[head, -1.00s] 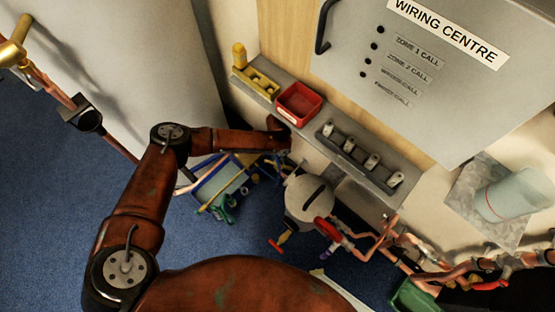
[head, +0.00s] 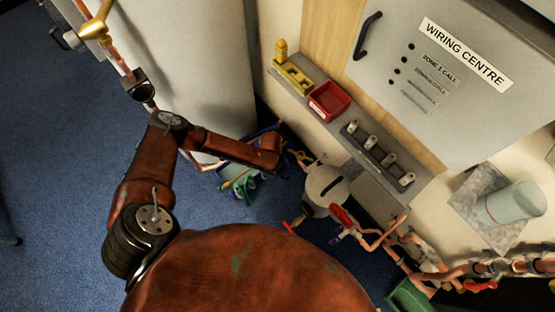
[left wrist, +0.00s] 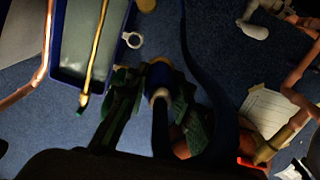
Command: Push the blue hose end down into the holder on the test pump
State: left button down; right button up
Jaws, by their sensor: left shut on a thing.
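In the left wrist view my left gripper (left wrist: 158,102) is shut on the blue hose end (left wrist: 159,78), which has a pale brass-like collar. The blue hose (left wrist: 190,50) runs up past the gripper on the right. The test pump (left wrist: 62,68) is a blue open tank with a yellow bar across it, at upper left. A grey ring (left wrist: 133,40) at the tank's right edge looks like the holder; the hose end is beside it, not in it. In the head view the pump (head: 232,170) is partly behind my left forearm, and I cannot make out the fingers there. My right gripper is not in view.
Copper pipes (head: 385,240) and a round grey vessel (head: 325,188) stand right of the pump. A wall shelf (head: 418,180) holds a red bin (head: 329,100). Papers (left wrist: 270,112) lie on the blue carpet, which is open at left.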

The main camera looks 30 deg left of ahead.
pick_arm(q)
jog(key=shift+s+a, duration=0.1)
jog(key=shift+s, duration=0.25)
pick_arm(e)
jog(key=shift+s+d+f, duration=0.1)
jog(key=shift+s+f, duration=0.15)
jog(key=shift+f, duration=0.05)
pick_arm(q)
jog(key=shift+r, duration=0.1)
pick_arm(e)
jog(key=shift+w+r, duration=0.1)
